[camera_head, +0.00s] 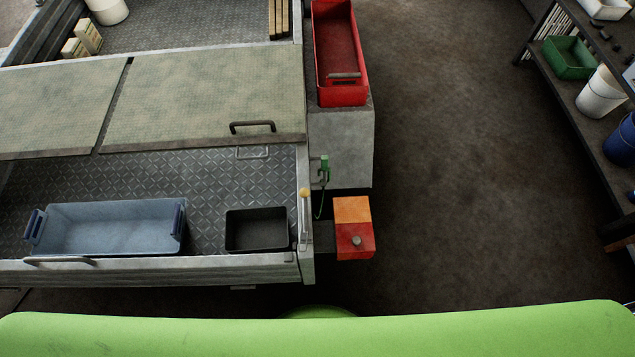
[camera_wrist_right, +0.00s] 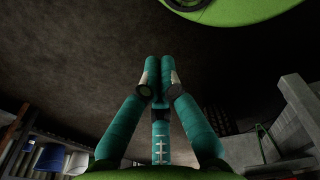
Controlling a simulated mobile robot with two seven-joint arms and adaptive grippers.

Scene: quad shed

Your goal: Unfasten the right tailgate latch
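The right tailgate latch (camera_head: 304,215) is a thin upright lever with a yellow knob on top, at the right corner post. The lever looks upright; its lower catch is too small to read. My right gripper (camera_wrist_right: 158,62) shows only in the right wrist view. Its teal fingers meet at the tips with nothing between them. It is away from the latch, which I cannot make out in that view. My left gripper is in neither view.
Inside the trailer are a blue-grey bin (camera_head: 115,228) and a black tray (camera_head: 256,230). A green hose nozzle (camera_head: 324,170) and an orange-red box (camera_head: 353,230) sit just right of the latch. A shelf with a white bucket (camera_head: 601,95) stands far right. The floor (camera_head: 470,170) between is clear.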

